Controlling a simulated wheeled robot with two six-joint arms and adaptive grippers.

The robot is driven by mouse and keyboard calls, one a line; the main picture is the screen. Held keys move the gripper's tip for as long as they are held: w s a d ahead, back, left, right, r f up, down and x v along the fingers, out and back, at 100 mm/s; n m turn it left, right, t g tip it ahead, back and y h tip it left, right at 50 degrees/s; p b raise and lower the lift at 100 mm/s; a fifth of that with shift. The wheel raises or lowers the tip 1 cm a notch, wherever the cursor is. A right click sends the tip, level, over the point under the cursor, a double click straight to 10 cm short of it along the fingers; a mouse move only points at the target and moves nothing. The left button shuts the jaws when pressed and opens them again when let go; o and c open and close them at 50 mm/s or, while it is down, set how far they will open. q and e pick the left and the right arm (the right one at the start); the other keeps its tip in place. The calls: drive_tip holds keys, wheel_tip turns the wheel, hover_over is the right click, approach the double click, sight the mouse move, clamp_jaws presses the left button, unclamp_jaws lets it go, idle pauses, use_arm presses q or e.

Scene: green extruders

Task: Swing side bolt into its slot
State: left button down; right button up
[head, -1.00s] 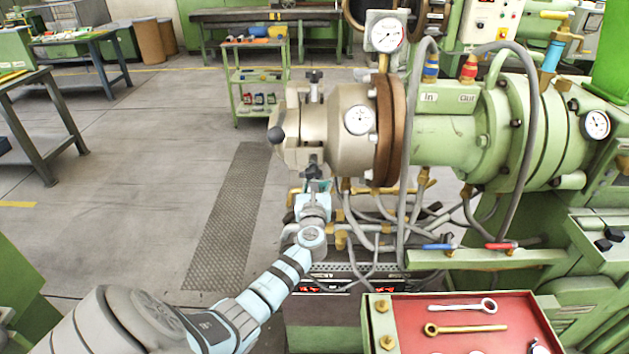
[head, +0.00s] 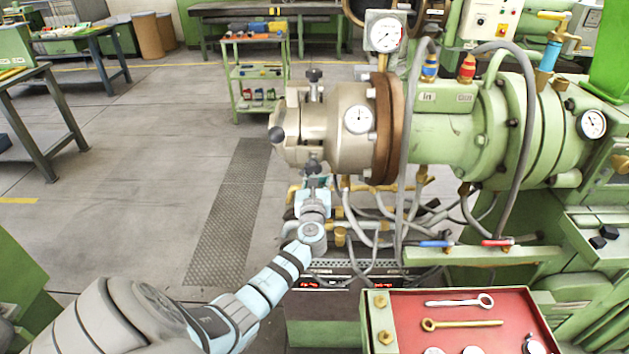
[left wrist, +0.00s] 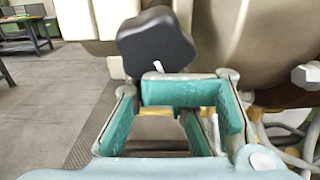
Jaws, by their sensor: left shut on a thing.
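The side bolt's dark star knob (head: 312,166) is at the underside of the beige extruder head (head: 305,130). In the left wrist view the black knob (left wrist: 156,42) stands just beyond the fingers, tilted, with a short pale shaft piece below it. My left gripper (head: 314,184) reaches up from below and is shut on the side bolt. Its teal finger pads (left wrist: 185,95) show close to the knob in the left wrist view. The grip point itself is partly hidden. I cannot make out the bolt's slot. My right gripper is not in view.
Hoses and brass fittings (head: 360,215) hang close right of my gripper. A red tray (head: 470,310) holds wrenches.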

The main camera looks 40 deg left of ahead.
use_arm(q)
wheel_tip(320, 180, up, 2)
drive_tip(key=shift+a+p, duration=0.15)
drive_tip(key=shift+p, duration=0.25)
drive_tip(key=shift+s+d+r+p, duration=0.2)
drive_tip(key=shift+r+p, duration=0.15)
drive_tip(key=shift+r, duration=0.05)
drive_tip(key=shift+s+d+f, duration=0.1)
drive_tip(key=shift+f, duration=0.35)
wheel_tip(320, 180, down, 5)
drive_tip(key=b, duration=0.2)
drive_tip(key=p+v, duration=0.3)
drive_tip(key=v, duration=0.5)
drive_tip(key=shift+r, duration=0.4)
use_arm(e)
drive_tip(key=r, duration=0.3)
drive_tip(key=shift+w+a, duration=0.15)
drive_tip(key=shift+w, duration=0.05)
use_arm(q)
drive_tip(key=shift+f, duration=0.1)
